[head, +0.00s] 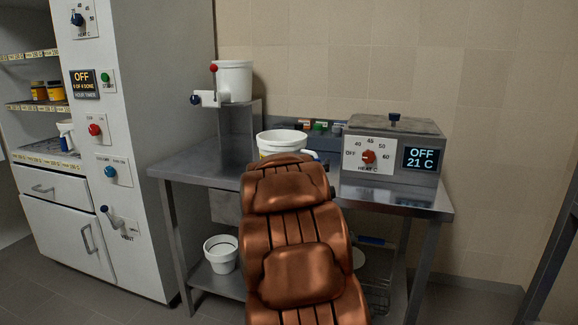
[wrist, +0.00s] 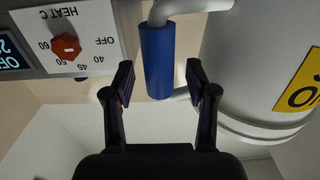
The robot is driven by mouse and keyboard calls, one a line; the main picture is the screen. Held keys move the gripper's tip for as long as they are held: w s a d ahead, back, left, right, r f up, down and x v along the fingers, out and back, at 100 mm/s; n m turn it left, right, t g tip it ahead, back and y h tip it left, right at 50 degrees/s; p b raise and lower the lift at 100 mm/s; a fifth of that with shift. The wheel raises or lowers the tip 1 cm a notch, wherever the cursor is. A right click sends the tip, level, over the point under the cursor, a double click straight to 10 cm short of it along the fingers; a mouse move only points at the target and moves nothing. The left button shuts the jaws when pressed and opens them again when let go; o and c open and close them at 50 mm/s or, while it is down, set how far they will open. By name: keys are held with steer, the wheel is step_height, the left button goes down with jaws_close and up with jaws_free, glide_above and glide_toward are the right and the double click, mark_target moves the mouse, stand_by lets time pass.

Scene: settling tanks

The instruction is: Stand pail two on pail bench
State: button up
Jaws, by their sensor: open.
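A white pail (head: 281,137) with a yellow label stands on the metal bench, partly hidden behind my brown arm in the head view. In the wrist view the pail (wrist: 245,70) fills the right side; its label is cut off, so I cannot read which pail it is. Its blue side grip (wrist: 159,62) lies between the fingertips of my gripper (wrist: 158,85), which is open, with a gap on both sides. The head view hides my gripper behind the arm. Another white pail (head: 221,254) stands on the lower shelf. I cannot tell which surface is pail bench.
A heater box (head: 393,150) reading OFF, 21 C, stands right of the pail. A white tank (head: 234,80) with a red-knobbed valve stands on a metal stand (head: 238,132) behind left. A white cabinet (head: 130,200) stands left. The bench's left part (head: 195,168) is clear.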

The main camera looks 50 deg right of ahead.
steer(key=shift+w+d+r, duration=0.1)
steer(key=shift+d, duration=0.15)
steer(key=shift+c, duration=0.3)
jaws_close()
